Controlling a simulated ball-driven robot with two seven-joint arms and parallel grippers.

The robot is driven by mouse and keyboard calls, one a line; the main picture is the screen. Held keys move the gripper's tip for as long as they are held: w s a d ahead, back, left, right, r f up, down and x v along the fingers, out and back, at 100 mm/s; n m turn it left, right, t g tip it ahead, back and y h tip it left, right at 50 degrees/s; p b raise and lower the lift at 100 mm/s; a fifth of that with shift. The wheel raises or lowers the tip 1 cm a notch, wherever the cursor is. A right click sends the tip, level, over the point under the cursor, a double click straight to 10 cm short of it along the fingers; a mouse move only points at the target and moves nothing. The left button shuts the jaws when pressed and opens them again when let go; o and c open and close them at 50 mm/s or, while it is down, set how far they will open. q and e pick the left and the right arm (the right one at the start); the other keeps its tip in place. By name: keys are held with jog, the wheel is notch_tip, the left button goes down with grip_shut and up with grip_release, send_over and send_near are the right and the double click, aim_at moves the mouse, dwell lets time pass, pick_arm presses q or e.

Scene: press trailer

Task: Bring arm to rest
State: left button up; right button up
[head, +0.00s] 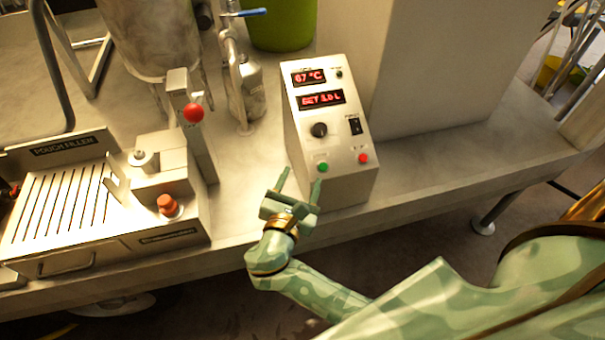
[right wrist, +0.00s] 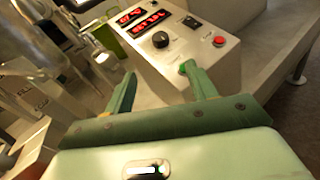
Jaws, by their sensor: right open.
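My right gripper (head: 298,183) is open and empty in the head view, at the front edge of the steel bench, just in front of the control box (head: 330,130). In the right wrist view its two fingers (right wrist: 160,85) stand apart with nothing between them. The right fingertip overlaps the green button (right wrist: 183,68) there; I cannot tell if it touches. The box has two red displays, a black knob (head: 319,130), a black switch (head: 355,125) and a red button (head: 363,158). My right arm comes in from the lower right. My left gripper is not in view.
A pouch filler (head: 110,195) with a slotted tray stands at the left of the bench (head: 430,165). A red-knobbed lever (head: 193,112), a steel vessel (head: 152,40) and a blue-handled valve (head: 248,13) stand behind. The bench front right of the box is clear.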

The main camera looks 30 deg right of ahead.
dwell(0.4)
jog(key=a+f+m+g+y, duration=0.15)
jog(key=f+y, duration=0.25)
jog(key=f, duration=0.5)
jog(key=a+f+m+g+y, duration=0.1)
jog(key=a+f+m+y, duration=0.25)
jog(key=f, duration=0.55)
jog(key=s+f+m+g+y, duration=0.3)
jog(key=s+f+m+y, duration=0.15)
jog(key=s+f, duration=0.6)
jog(key=s+d+f+m+g, duration=0.2)
jog(key=s+d+f+m, duration=0.1)
jog(key=s, duration=0.7)
jog(key=s+d+f+m+g, duration=0.2)
jog(key=s+f, duration=0.4)
jog(key=s, duration=0.5)
jog(key=s+d+f+m+g, duration=0.2)
jog(key=s+d+f+m, duration=0.2)
jog(key=s, duration=0.6)
jog(key=shift+s+f+m, duration=0.2)
jog(key=shift+f+m, duration=0.5)
jog(key=shift+m, duration=0.55)
